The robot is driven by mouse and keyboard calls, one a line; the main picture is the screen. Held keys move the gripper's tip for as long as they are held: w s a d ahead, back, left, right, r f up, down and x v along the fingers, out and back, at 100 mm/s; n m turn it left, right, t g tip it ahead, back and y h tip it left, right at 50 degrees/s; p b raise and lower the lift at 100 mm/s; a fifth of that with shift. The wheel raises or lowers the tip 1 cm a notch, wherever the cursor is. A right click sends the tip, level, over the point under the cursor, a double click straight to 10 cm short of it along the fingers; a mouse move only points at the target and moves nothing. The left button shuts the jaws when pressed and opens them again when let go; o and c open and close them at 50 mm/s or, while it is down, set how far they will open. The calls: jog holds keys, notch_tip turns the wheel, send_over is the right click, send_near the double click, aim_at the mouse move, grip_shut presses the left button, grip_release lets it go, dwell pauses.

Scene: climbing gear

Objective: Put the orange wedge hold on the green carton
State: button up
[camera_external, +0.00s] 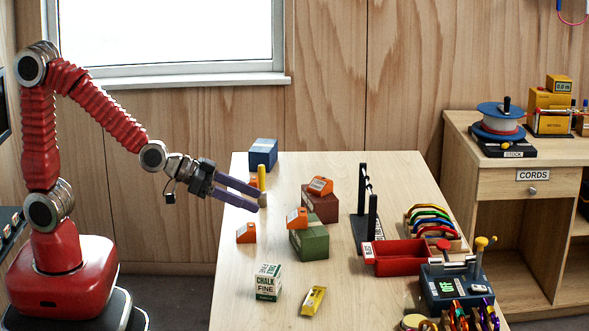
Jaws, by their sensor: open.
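Several orange wedge holds are in view. One orange wedge hold (246,233) lies on the table at its left edge. Another orange wedge (297,218) sits on the green carton (310,244), toward its left back. A third orange wedge (320,186) sits on a brown-red carton (321,206). A bit of orange (253,182) shows behind my gripper, partly hidden. My gripper (260,201) is open, reaching over the table's left side, above and behind the wedge on the table. A yellow upright piece with a tan end stands at the fingertips; I cannot tell whether the fingers touch it.
A blue carton (263,152) stands at the back left. A black rack (368,215) and a red tray (402,257) stand right of the green carton. A chalk box (268,282) and a yellow packet (313,301) are at the front. Bare tabletop lies between them.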

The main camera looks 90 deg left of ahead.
jog(key=s+a+g, duration=0.2)
jog(key=s+g, duration=0.1)
jog(key=s, duration=1.1)
jog(key=s+a+r+g, duration=0.1)
jog(key=s+a+g, duration=0.2)
jog(key=s, duration=1.1)
jog(key=shift+a+r+g, duration=0.25)
jog(key=shift+a+g, duration=0.05)
jog(key=shift+g, duration=0.4)
jog(key=shift+o, duration=0.5)
jog(key=w+d+f+t, duration=0.1)
jog(key=w+t, duration=0.2)
jog(key=w, duration=0.6)
jog(key=w+d+f+t, duration=0.2)
jog(key=w+t, duration=0.2)
jog(key=w, duration=0.4)
jog(key=w+d+f+t, duration=0.2)
jog(key=w+t, duration=0.1)
jog(key=w, duration=0.6)
jog(key=shift+w+d+f+t, duration=0.15)
jog(key=shift+w+d+t, duration=0.1)
jog(key=shift+w+t, duration=0.1)
jog(key=shift+w, duration=0.1)
